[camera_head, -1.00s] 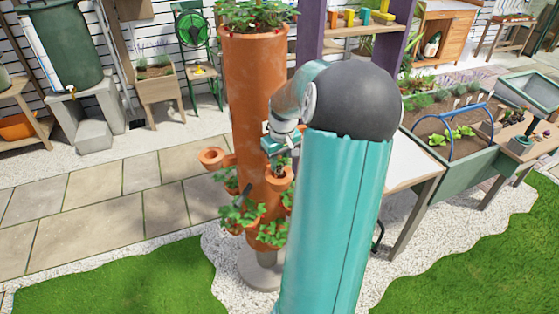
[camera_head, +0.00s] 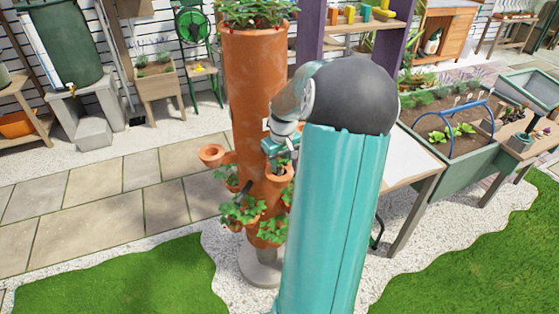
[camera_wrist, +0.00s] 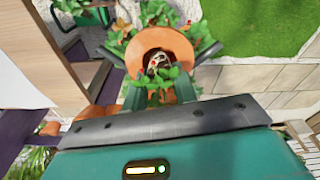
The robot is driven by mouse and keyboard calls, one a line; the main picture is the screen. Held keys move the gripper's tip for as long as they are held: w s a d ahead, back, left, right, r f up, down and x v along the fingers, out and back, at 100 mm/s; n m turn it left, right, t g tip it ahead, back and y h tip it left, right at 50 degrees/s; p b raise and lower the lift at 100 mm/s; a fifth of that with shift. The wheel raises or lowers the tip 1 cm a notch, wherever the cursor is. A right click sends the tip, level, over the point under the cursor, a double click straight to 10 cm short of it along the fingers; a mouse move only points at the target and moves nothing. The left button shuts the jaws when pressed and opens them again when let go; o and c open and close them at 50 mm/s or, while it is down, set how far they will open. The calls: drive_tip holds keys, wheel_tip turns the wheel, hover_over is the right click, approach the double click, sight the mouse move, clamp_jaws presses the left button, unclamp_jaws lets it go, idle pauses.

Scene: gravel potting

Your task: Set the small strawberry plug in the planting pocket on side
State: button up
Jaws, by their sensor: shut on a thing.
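The terracotta planting tower (camera_head: 256,85) stands left of my arm in the head view. An orange side pocket (camera_head: 279,178) is just below my gripper (camera_head: 279,158). In the wrist view, the same pocket (camera_wrist: 122,47) opens beyond the fingertips. My gripper (camera_wrist: 159,91) is shut on the small green-leaved strawberry plug (camera_wrist: 157,77). Its leaves show between the fingers, and its lower end is at the pocket's mouth. I cannot tell whether it touches the pocket's bottom.
An empty-looking pocket (camera_head: 214,152) juts out at the tower's left. Planted pockets with strawberry leaves (camera_head: 243,211) sit lower down. A white-topped table (camera_head: 408,160) and a green raised bed (camera_head: 460,165) stand at right. Paving on the left is clear.

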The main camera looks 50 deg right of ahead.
drive_tip(key=shift+f, duration=0.35)
drive_tip(key=o, duration=1.3)
drive_tip(key=shift+r, duration=0.1)
drive_tip(key=shift+r, duration=4.4)
